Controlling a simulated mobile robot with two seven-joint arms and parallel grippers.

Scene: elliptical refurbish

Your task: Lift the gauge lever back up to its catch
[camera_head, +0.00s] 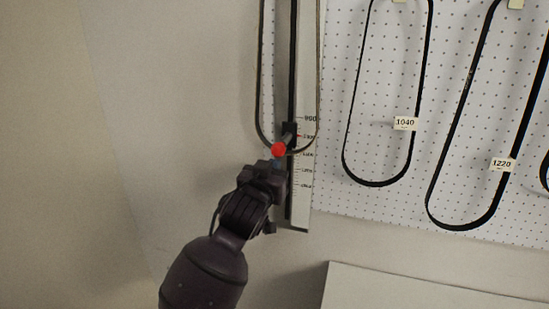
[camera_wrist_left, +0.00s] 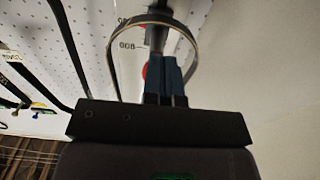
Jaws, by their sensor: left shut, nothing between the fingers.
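The gauge lever has a red knob (camera_head: 279,150) and a dark slider block (camera_head: 290,130) on a vertical rail. A pale scale strip (camera_head: 303,205) with printed numbers runs beside the rail. A belt (camera_head: 259,100) hangs in a loop around the gauge. My left gripper (camera_head: 274,166) is shut and empty, just below the red knob. In the left wrist view its blue fingers (camera_wrist_left: 166,75) are together, in front of the partly hidden red knob (camera_wrist_left: 146,71). I cannot tell if they touch it. The catch cannot be made out. My right gripper is not in view.
A white pegboard (camera_head: 335,190) carries more hanging belts, with tags reading 1040 (camera_head: 405,123) and 1220 (camera_head: 501,164). A pale box-like surface (camera_head: 400,290) stands at the lower right. The plain wall at left (camera_head: 160,120) is clear.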

